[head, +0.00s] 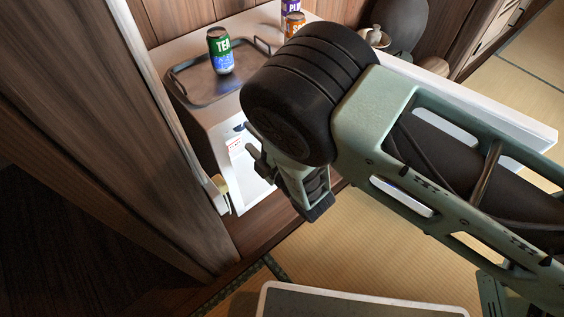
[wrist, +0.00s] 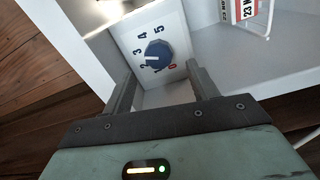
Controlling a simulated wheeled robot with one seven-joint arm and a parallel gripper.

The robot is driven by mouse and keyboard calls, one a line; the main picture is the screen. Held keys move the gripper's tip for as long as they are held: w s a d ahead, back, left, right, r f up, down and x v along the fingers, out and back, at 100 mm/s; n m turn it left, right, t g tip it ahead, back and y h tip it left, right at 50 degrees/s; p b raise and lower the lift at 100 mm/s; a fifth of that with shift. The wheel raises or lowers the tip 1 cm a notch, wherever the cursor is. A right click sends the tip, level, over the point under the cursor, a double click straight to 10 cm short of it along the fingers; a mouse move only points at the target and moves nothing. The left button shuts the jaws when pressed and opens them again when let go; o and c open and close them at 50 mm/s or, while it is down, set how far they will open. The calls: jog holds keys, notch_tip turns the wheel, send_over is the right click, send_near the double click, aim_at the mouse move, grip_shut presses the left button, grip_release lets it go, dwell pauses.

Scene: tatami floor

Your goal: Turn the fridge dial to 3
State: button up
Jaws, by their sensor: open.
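I cannot clearly tell which number the knob points to. My gripper (wrist: 160,72) is open, its two fingers on either side below the knob, with nothing between them. I cannot tell if they touch the plate. In the head view my gripper (head: 285,180) is in front of the white fridge (head: 252,193), and the dial cannot be made out.
A card with red print and "23" (wrist: 243,10) is right of the dial. A metal tray (head: 205,90) above holds a green and blue TEA can (head: 219,51). A purple can (head: 291,10) and an orange can (head: 294,23) stand behind. Wood panelling (head: 95,130) is at left.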

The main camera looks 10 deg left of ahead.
jog(key=p+v, duration=0.3)
jog(key=v, duration=1)
jog(key=shift+w, duration=0.1)
jog(key=w+a+r+m+g+h, duration=0.1)
jog(key=w+a+r+m+h, duration=0.1)
jog(key=w+r+m+h, duration=0.5)
notch_tip(320, 180, up, 5)
jog(key=s+d+m+g, duration=0.2)
jog(key=d+m+g, duration=0.15)
jog(key=m, duration=0.25)
jog(key=s+d+r+m+g+h, duration=0.5)
jog(key=s+d+r+g+h, duration=0.15)
jog(key=s+d+r, duration=0.9)
notch_tip(320, 180, up, 32)
jog(key=d+p, duration=0.1)
jog(key=p, duration=3.2)
jog(key=shift+s+d+m+g, duration=0.25)
jog(key=shift+s+m+g, duration=0.05)
jog(key=shift+s+g, duration=0.1)
